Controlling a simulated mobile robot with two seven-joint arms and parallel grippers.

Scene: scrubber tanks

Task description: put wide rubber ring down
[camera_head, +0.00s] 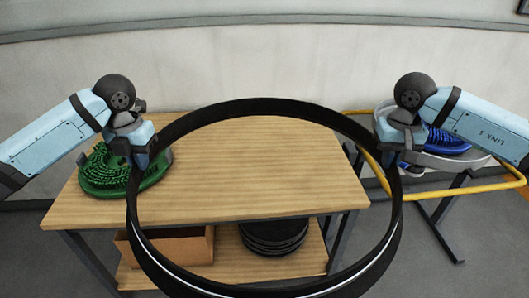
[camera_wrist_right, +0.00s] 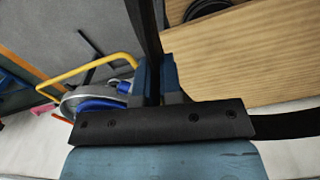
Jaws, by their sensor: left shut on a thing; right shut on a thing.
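A wide black rubber ring (camera_head: 262,109) with a thin white line on its band spans the head view, held in the air by both my grippers. My left gripper (camera_head: 140,160) is shut on its left side. My right gripper (camera_head: 402,148) is shut on its right side. In the right wrist view the ring's band (camera_wrist_right: 149,45) runs up from between the fingers of my right gripper (camera_wrist_right: 153,80). Through the ring I see the wooden table (camera_head: 270,165). The ring's lowest edge is cut off by the frame.
A green brush disc (camera_head: 105,175) lies at the table's left end. A blue brush (camera_head: 445,140) sits in a grey holder at right, by a yellow rail (camera_head: 465,191). The lower shelf holds a cardboard box (camera_head: 165,246) and stacked black discs (camera_head: 272,238). The tabletop's middle is bare.

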